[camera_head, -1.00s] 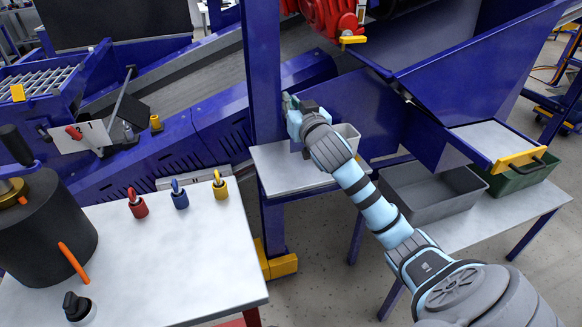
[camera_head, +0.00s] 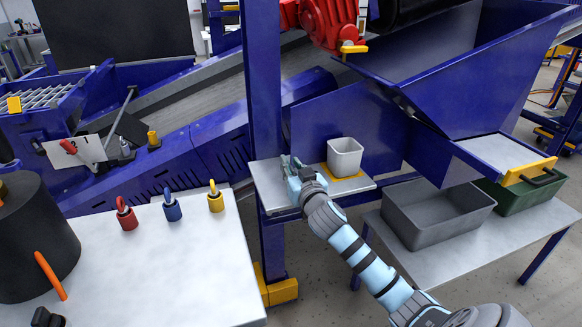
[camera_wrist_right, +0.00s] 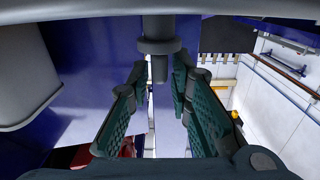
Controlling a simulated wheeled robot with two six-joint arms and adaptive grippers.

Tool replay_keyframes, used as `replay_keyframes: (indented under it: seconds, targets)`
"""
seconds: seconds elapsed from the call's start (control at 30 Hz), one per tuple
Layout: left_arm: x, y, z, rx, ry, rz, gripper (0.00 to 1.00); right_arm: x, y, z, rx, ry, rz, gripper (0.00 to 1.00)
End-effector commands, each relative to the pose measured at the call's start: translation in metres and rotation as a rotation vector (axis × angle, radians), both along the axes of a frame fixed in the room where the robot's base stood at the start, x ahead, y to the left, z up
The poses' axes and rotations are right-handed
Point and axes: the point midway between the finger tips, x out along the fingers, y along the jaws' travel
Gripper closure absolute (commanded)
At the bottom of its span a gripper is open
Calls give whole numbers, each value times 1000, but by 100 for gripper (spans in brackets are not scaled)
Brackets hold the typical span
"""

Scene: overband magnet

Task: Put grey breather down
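The grey breather (camera_wrist_right: 159,46), a short cylinder with a flange and a thin stem, shows in the right wrist view between the fingertips of my right gripper (camera_wrist_right: 160,80). The fingers are spread, with clear gaps beside the stem. The breather's far end meets a grey surface at the picture's top, apparently the small shelf. In the head view my right gripper (camera_head: 289,164) is low over the left part of this shelf (camera_head: 268,185); the breather cannot be made out there. My left gripper is not in view.
A light grey cup (camera_head: 345,158) stands on a yellow base right of my right gripper. A blue post (camera_head: 264,90) rises close on the left. A grey bin (camera_head: 438,222) and green bin (camera_head: 520,191) stand right. Red, blue and yellow padlocks (camera_head: 172,208) stand on the left table.

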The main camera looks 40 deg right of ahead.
Motion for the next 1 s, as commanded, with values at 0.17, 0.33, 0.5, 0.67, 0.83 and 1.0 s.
replay_keyframes:
  seconds: [0.17, 0.33, 0.5, 0.67, 0.83, 1.0]
  targets:
    - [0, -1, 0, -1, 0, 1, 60, 0, 0, 0, 0, 0, 0, 72]
    - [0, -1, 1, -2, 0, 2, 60, -1, 0, 1, 0, 0, 0, 72]
    - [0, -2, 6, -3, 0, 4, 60, -20, 7, 2, -3, 2, 1, 72]
    - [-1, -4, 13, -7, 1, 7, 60, -58, 21, 5, -3, 3, 3, 72]
    - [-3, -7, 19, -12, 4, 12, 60, -97, 34, 6, -1, 2, 2, 72]
    - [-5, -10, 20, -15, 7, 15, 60, -113, 40, 7, 0, -1, 0, 72]
